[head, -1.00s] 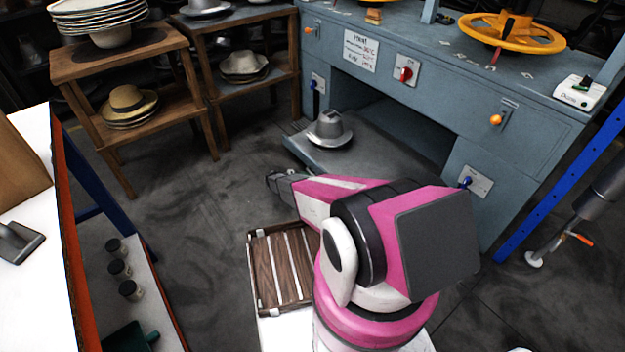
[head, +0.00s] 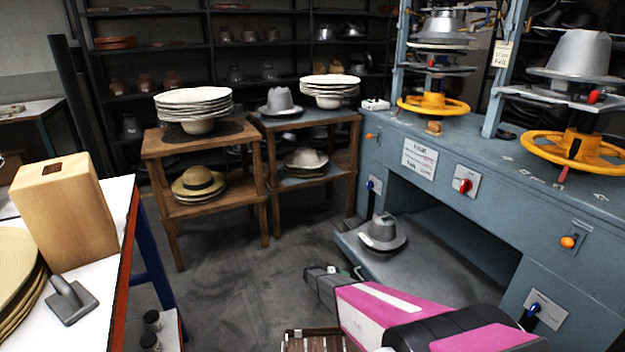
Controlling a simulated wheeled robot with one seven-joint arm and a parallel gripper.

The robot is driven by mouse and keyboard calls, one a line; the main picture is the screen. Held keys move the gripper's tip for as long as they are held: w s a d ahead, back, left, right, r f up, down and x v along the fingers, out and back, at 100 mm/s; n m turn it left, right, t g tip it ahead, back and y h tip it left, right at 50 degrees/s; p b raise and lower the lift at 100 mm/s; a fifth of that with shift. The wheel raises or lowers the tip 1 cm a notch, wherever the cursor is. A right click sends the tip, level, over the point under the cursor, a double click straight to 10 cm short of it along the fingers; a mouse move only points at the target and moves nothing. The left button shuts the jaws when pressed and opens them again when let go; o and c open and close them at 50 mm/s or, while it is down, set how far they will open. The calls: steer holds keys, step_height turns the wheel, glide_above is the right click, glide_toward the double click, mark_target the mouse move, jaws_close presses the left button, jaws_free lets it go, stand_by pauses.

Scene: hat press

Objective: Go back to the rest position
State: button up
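My pink and black arm reaches in from the lower right of the head view. My gripper (head: 328,272) is at its far end, low in front of the hat press. Its fingers are small and dark here, and I cannot tell whether they are open or shut. No held object shows. A grey hat (head: 383,232) sits upright on the press's low shelf (head: 440,272), beyond the gripper and apart from it. The blue-grey hat press (head: 480,165) stands at the right.
Two wooden stands hold stacked pale hats (head: 194,103) and a straw hat (head: 198,181). A white table (head: 95,325) with a wooden block (head: 65,215) is at the left. A slatted wooden tray (head: 314,340) shows at the bottom.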

steer(key=s+a+r+y, duration=0.1)
steer(key=s+r+y, duration=0.4)
steer(key=s+r, duration=0.5)
steer(key=s+r+y, duration=0.5)
steer(key=s+r, duration=0.5)
steer(key=r, duration=0.6)
steer(key=s+a+r+y, duration=0.1)
steer(key=s+r+y, duration=0.4)
steer(key=s+r, duration=0.5)
step_height(320, 180, up, 3)
steer(key=shift+s+a+r+m+y, duration=0.15)
steer(key=shift+a+r+m+y, duration=0.05)
steer(key=shift+a+m+y, duration=0.1)
